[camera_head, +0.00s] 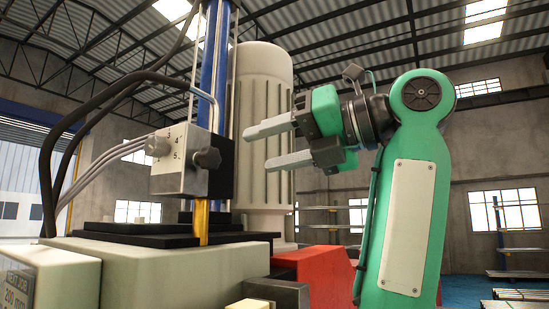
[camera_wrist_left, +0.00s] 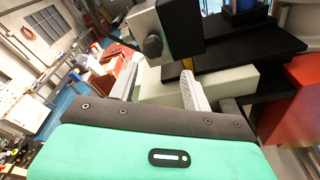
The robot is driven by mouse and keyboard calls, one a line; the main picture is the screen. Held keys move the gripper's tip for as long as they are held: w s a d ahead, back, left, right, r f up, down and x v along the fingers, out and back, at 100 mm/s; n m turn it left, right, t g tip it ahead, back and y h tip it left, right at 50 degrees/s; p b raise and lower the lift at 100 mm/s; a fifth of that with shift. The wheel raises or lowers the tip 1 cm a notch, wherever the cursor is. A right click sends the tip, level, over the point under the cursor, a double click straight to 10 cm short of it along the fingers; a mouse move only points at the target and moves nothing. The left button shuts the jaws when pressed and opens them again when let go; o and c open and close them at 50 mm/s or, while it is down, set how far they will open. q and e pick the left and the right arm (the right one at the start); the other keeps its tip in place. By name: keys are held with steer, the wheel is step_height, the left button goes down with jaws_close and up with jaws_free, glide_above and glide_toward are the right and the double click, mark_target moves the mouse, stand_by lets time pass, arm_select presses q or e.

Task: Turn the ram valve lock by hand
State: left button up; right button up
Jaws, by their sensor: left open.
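A grey metal valve block (camera_head: 180,178) with numbers on its front is mounted by the blue column. A dark lobed knob (camera_head: 207,158), which looks like the ram valve lock, is on its right side. It also shows in the left wrist view (camera_wrist_left: 152,46). A lighter round knob (camera_head: 158,145) sits on the numbered face. My left gripper (camera_head: 257,150) is to the right of the dark knob, apart from it in the picture. Its two pale fingers point left, spread and empty. They also show in the left wrist view (camera_wrist_left: 161,66). My right gripper is not seen.
Behind the block stand a blue column (camera_head: 213,60) and a large ribbed cream cylinder (camera_head: 264,110). Thick black hoses (camera_head: 50,150) and thin grey lines run to the left. A yellow rod (camera_head: 201,222) hangs below the block. A red part (camera_head: 318,272) lies low under my gripper.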

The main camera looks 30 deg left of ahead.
mark_target(214, 157)
arm_select(q)
steer(key=a+b, duration=0.1)
steer(key=a, duration=0.1)
steer(key=a+b, duration=0.1)
steer(key=a, duration=0.2)
steer(key=s+a, duration=0.1)
steer(key=a, duration=0.1)
steer(key=shift+s+a+f+b, duration=0.1)
steer(key=shift+a+f+b, duration=0.15)
steer(key=shift+f+b, duration=0.15)
steer(key=shift+s+d+r, duration=0.1)
steer(key=shift+d+r, duration=0.05)
steer(key=shift+a, duration=0.2)
steer(key=c, duration=0.6)
steer(key=shift+c, duration=0.9)
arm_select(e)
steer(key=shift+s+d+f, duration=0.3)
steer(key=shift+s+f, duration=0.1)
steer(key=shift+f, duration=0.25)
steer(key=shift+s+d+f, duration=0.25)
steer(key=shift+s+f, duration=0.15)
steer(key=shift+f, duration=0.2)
